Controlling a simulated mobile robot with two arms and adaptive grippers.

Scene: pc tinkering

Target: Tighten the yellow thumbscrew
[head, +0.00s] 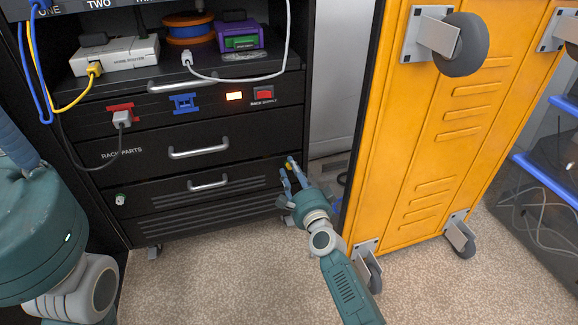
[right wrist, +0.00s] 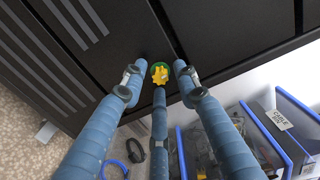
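The yellow thumbscrew (right wrist: 160,73) shows in the right wrist view, a small lobed knob with a green ring behind it, on the black rack front. In the head view this gripper (head: 291,173) points up at the rack's right edge. Its fingers partly hide the thumbscrew. My left arm shows at the left edge, but its gripper is out of view.
The black rack (head: 210,215) has several drawers with metal handles (head: 198,152). An orange wheeled cabinet (head: 425,150) stands close to the right of my right arm. Blue bins (right wrist: 283,125) sit beside the rack in the wrist view. Carpet (head: 220,280) in front is clear.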

